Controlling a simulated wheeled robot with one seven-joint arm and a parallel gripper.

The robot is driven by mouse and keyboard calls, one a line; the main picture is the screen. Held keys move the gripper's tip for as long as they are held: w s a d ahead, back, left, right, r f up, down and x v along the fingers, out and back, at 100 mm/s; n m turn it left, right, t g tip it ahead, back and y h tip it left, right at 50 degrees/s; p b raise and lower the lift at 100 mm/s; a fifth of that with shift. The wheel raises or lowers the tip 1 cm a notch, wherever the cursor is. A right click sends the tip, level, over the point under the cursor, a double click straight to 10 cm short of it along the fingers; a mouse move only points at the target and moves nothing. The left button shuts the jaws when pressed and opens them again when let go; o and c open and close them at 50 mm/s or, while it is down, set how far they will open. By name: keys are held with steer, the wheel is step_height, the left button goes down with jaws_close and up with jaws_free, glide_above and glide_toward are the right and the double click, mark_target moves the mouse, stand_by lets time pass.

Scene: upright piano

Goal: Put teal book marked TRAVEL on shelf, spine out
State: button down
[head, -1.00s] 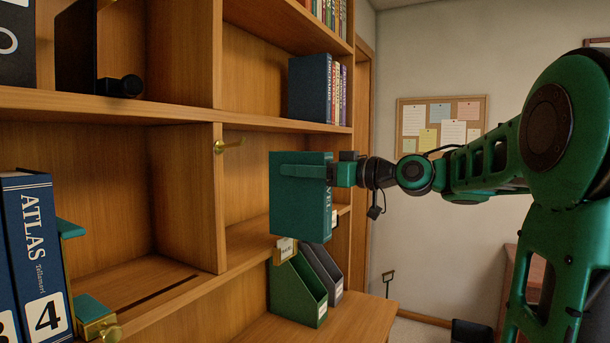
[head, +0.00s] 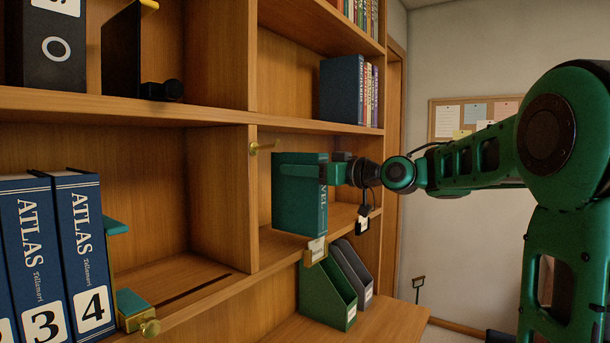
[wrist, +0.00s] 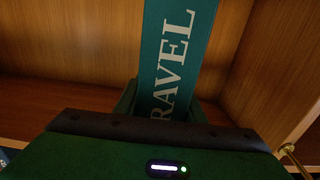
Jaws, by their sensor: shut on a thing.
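The teal book (head: 298,198) stands upright at the opening of the middle-row shelf compartment, right of a wooden divider. Its spine faces my gripper; the letters "VEL" show in the head view, and "RAVEL" reads on the spine in the wrist view (wrist: 175,55). My gripper (head: 312,172) is shut on the book from the spine side, with one finger visible along the cover. In the wrist view my gripper (wrist: 168,105) has a finger on each side of the spine. The compartment's shelf board (head: 275,249) shows beside the book. I cannot tell whether the book touches it.
A brass peg (head: 264,147) sticks out from the divider left of the book. A label holder (head: 316,251) is on the shelf edge below. Blue ATLAS volumes (head: 82,250) stand at left. A dark blue book (head: 341,90) stands above. Green and grey file holders (head: 327,297) stand below.

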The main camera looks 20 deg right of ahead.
mark_target(282, 177)
steer(key=shift+x, duration=2.75)
steer(key=shift+f, duration=1)
steer(key=c, duration=1.1)
jaws_free()
steer(key=shift+f, duration=0.1)
steer(key=shift+s+d, duration=0.1)
steer(key=v, duration=1)
steer(key=shift+s+d, duration=0.1)
steer(key=shift+s, duration=0.15)
